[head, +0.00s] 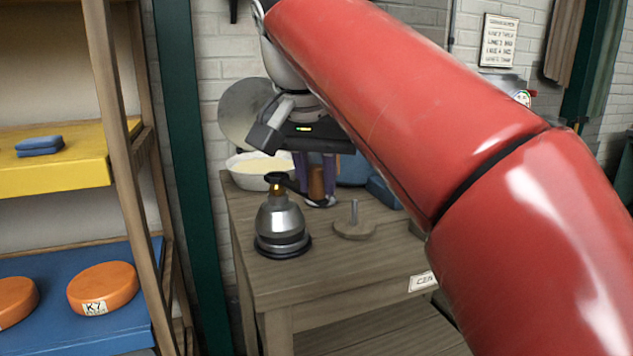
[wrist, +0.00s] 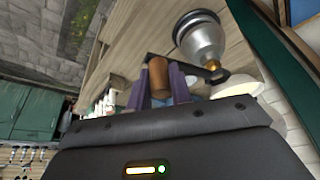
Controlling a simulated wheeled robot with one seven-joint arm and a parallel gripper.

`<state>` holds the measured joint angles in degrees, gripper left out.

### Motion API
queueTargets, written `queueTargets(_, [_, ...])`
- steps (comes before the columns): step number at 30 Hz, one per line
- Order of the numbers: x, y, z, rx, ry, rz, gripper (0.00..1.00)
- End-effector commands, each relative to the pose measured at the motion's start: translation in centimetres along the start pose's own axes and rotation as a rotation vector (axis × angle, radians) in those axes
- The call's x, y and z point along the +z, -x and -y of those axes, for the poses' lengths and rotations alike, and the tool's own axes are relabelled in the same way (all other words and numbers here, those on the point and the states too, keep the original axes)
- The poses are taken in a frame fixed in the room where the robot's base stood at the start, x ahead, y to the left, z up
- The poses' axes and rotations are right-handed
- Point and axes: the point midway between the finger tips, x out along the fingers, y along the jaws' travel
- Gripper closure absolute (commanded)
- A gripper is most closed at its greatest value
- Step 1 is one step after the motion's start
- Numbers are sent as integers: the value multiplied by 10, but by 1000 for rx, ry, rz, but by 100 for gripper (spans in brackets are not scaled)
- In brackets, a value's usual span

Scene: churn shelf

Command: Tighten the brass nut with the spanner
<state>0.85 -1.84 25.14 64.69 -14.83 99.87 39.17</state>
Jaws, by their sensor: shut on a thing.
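The brass nut (head: 277,190) is at the top of a steel, bell-shaped vessel (head: 281,222) standing upright on the wooden table. The spanner (head: 296,190) has a dark bar, with its head at the nut, and an upright brown wooden handle (head: 316,182) at the other end. I cannot tell how fully the head sits around the nut. My gripper (head: 315,172) points down, its purple fingers shut on that handle. The wrist view shows the handle (wrist: 158,75) between both fingers, the bar (wrist: 190,67) reaching right, and the nut (wrist: 213,70) at the vessel's tip.
A white bowl (head: 245,178) of pale cream stands behind the vessel. A round wooden base with a peg (head: 354,228) stands right of it. Blue cloth-like things (head: 382,192) lie at the back. A shelf (head: 112,322) with orange cheeses is left. The table's front left is clear.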

Motion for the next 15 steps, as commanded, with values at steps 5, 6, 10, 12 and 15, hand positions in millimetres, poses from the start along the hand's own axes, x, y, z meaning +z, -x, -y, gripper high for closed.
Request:
queueTargets(5, [-3, 7, 0, -1, 0, -1, 100])
queueTargets(6, [-4, 9, 0, -1, 0, -1, 100])
queueTargets(10, [-6, 13, 0, 0, 0, -1, 100])
queueTargets(12, [-7, 16, 0, 0, 0, -1, 100])
queueTargets(15, [-8, 20, 0, -2, 0, -2, 100])
